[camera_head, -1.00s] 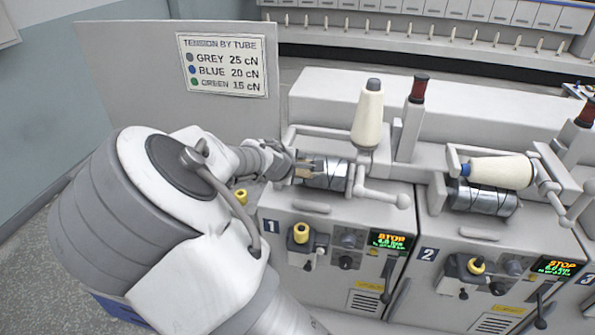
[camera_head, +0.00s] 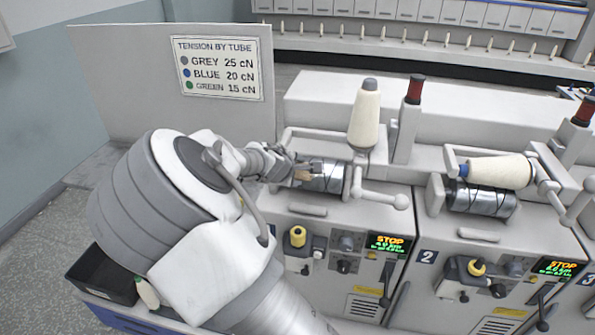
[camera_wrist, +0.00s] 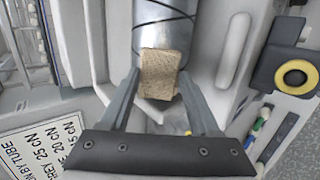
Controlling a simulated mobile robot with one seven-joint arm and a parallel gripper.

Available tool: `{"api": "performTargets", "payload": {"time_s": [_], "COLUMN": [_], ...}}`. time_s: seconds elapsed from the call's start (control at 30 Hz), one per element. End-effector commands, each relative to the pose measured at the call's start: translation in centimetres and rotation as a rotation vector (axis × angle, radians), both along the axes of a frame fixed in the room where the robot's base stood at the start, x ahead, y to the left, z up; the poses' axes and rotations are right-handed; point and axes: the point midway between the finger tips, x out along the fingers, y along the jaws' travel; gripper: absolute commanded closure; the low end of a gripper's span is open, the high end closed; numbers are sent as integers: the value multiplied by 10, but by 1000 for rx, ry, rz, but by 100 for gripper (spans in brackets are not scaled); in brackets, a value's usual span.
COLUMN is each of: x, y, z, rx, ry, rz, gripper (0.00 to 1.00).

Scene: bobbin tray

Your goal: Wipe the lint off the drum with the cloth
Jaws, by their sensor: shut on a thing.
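The drum (camera_head: 328,178) is a shiny metal cylinder with dark grooves, at the first station of the machine. It also shows at the top of the wrist view (camera_wrist: 165,32). My gripper (camera_head: 296,173) is at the drum's left end. In the wrist view my gripper (camera_wrist: 158,88) is shut on the tan folded cloth (camera_wrist: 160,72), which lies over the near part of the drum and seems to touch it. The cloth also shows in the head view (camera_head: 311,171). I cannot make out any lint; part of the drum is hidden by the cloth.
A cream cone (camera_head: 364,115) stands just behind the drum. A crank-like handle (camera_head: 380,196) juts out at its right. The second station holds a tilted cone (camera_head: 498,171) over its own drum. A sign board (camera_head: 160,75) stands at the left, behind my arm.

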Motion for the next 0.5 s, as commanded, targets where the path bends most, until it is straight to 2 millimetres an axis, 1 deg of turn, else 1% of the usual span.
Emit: {"api": "performTargets", "payload": {"time_s": [0.5], "x": [3], "y": [-1], "z": [-3], "rx": [0], "ry": [0], "rz": [0], "gripper": [82]}}
